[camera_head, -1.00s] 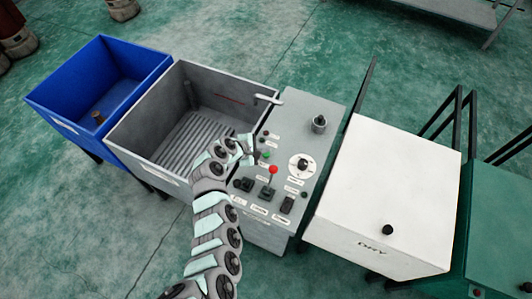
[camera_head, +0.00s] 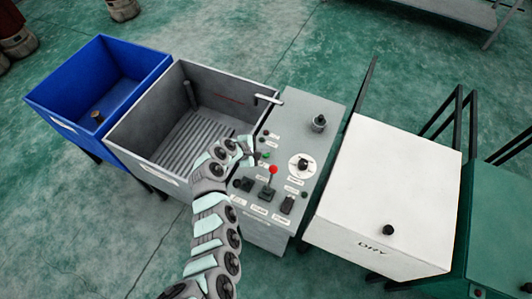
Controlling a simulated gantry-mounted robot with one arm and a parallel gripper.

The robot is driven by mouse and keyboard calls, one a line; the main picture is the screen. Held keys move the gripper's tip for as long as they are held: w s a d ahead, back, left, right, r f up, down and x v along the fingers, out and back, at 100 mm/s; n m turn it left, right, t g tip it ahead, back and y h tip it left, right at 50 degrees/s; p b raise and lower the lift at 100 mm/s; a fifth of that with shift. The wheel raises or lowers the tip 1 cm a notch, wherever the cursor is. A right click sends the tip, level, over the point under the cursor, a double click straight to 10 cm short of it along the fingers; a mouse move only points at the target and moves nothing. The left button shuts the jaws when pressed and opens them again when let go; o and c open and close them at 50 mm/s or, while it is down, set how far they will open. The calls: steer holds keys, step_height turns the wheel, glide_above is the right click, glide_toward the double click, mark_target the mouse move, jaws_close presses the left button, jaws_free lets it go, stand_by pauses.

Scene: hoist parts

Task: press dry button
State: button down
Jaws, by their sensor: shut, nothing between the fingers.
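The white box labelled DRY (camera_head: 385,190) stands right of the control panel, with a round black knob or button (camera_head: 388,230) near its front edge. The grey control panel (camera_head: 285,140) carries several buttons, labels and a lever with a red ball top (camera_head: 273,170). A small green button (camera_head: 266,155) sits near the panel's left side. My gripper (camera_head: 252,155) is over the panel's left edge, shut and empty, close to the green button. I cannot tell whether it touches the button. The small panel labels are too small to read.
A grey open basin (camera_head: 150,158) with a ribbed floor lies left of the panel, with a tap (camera_head: 268,99) at its corner. A blue bin (camera_head: 60,85) stands further left. A green unit (camera_head: 500,215) stands at the far right. A dial (camera_head: 301,165) and a post (camera_head: 319,123) rise from the panel.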

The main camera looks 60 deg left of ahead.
steer(key=shift+f+b, duration=0.3)
steer(key=shift+f, duration=0.25)
stand_by(0.4)
steer(key=shift+r, duration=0.15)
steer(key=shift+r+p, duration=0.8)
step_height(320, 180, up, 5)
steer(key=p, duration=0.4)
steer(key=shift+r, duration=0.1)
stand_by(0.6)
